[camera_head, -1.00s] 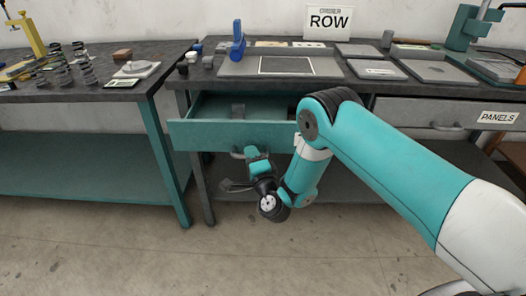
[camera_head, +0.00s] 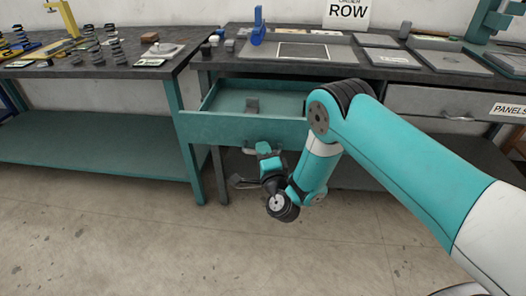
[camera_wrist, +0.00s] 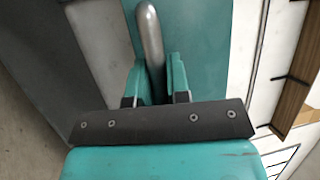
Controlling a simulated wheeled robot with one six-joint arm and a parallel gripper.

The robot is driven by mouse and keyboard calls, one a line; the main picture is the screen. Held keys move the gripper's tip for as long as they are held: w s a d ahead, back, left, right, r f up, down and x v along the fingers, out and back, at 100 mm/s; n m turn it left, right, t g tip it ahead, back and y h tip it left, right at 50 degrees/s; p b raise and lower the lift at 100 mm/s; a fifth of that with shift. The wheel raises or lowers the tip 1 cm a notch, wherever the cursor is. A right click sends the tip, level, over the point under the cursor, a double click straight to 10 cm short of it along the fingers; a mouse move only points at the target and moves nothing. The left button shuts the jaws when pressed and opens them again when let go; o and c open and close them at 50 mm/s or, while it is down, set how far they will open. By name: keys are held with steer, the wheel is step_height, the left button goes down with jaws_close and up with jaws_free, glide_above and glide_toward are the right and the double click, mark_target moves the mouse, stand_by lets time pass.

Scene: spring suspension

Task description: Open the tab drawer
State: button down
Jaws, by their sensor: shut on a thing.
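The teal drawer (camera_head: 243,131) under the right-hand workbench is pulled out, and its inside shows from above. The teal drawer front (camera_wrist: 190,30) fills the area behind the handle. The drawer's right end is hidden behind my arm in the head view.
A second drawer (camera_head: 415,101) labelled PANELS is closed at the right. Trays and a blue tool (camera_head: 258,28) stand on the bench top. Another bench (camera_head: 90,70) with several springs stands at the left. The floor (camera_head: 110,240) in front is clear.

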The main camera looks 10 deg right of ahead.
steer(key=c, duration=1.1)
jaws_free()
steer(key=shift+a, duration=0.2)
steer(key=shift+d, duration=0.15)
